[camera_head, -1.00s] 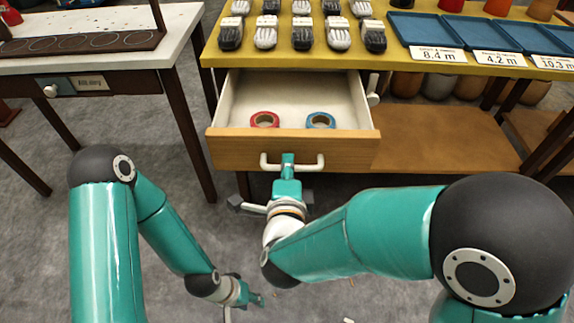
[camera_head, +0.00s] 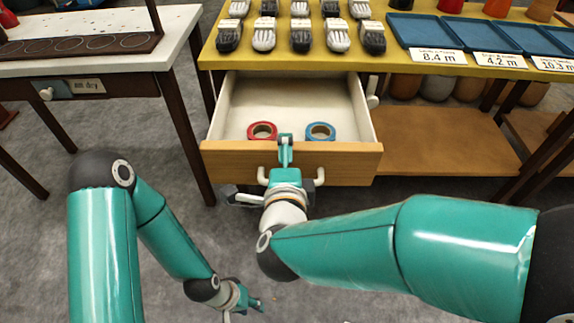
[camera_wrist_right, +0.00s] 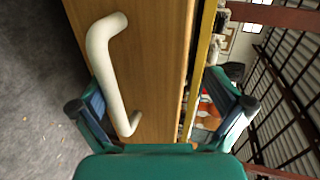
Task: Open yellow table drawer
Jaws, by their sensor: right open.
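The yellow-topped table (camera_head: 385,62) has its wooden drawer (camera_head: 345,162) pulled out. A red tape roll (camera_head: 262,131) and a blue tape roll (camera_head: 320,131) lie inside. My right gripper (camera_head: 285,165) is at the drawer front and covers the middle of the white handle (camera_head: 319,176). In the right wrist view, my right gripper (camera_wrist_right: 160,118) is open, with the handle (camera_wrist_right: 112,80) near its left finger and the drawer's top edge near its right finger. My left gripper (camera_head: 243,298) hangs low, away from the drawer; its fingers are too small to judge.
A white-topped table (camera_head: 95,65) with a small closed drawer (camera_head: 75,88) stands at left. A wooden lower shelf (camera_head: 440,140) is at right. Grey floor in front is clear.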

